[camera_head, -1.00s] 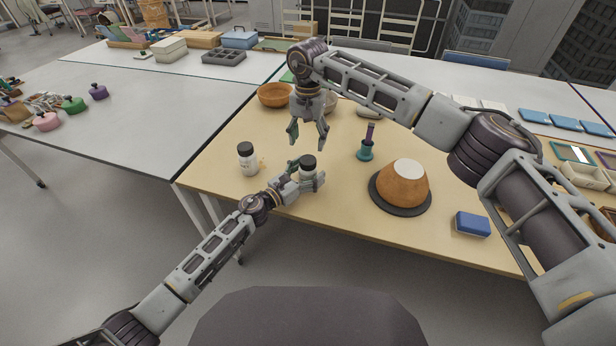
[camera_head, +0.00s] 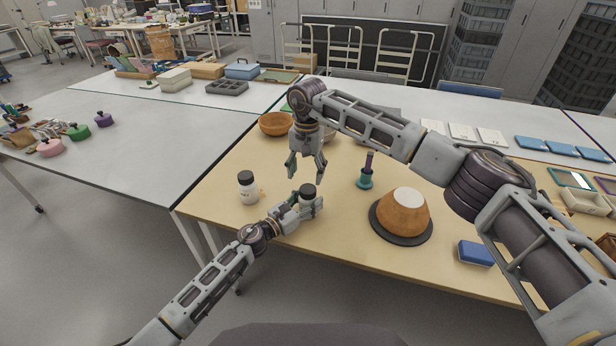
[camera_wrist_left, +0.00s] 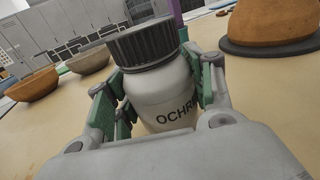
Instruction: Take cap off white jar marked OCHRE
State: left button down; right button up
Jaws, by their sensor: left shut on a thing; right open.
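The white jar marked OCHRE (camera_wrist_left: 158,98) stands between the fingers of my left gripper (camera_head: 306,205). Its black ribbed cap (camera_wrist_left: 143,42) is on the jar and also shows in the head view (camera_head: 308,190). My left gripper is shut on the jar's body, below the cap; it also shows in the left wrist view (camera_wrist_left: 160,95). The jar looks slightly tilted in the wrist view; whether it touches the table I cannot tell. My right gripper (camera_head: 307,172) is open and empty, fingers pointing down, just above the cap.
Another white jar with a black cap (camera_head: 248,187) stands to the left. An orange-brown vessel (camera_head: 403,212) sits on a dark disc (camera_head: 428,235) to the right. A teal holder with a purple handle (camera_head: 366,178), a blue block (camera_head: 476,253) and a brown bowl (camera_head: 275,124) are nearby.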

jog(key=shift+a, duration=0.3)
jog(key=m, duration=0.6)
jog(key=shift+w+r+m, duration=0.1)
jog(key=shift+r+m, duration=0.15)
jog(key=shift+m, duration=0.15)
jog(key=m, duration=0.6)
jog(key=shift+w+d+r+m, duration=0.1)
jog(key=shift+d+r+m, duration=0.1)
jog(key=shift+m, duration=0.2)
jog(key=m, duration=0.6)
jog(key=shift+r+m, duration=0.1)
jog(key=shift+m, duration=0.3)
jog(key=m, duration=0.4)
jog(key=shift+w+d, duration=0.1)
jog(key=m, duration=0.3)
jog(key=shift+m, duration=0.3)
jog(key=m, duration=0.5)
jog(key=shift+d, duration=0.15)
jog(key=m, duration=0.5)
jog(key=shift+m, duration=0.3)
jog(key=m, duration=0.5)
jog(key=shift+d, duration=0.1)
jog(key=m, duration=0.5)
jog(key=shift+m, duration=0.4)
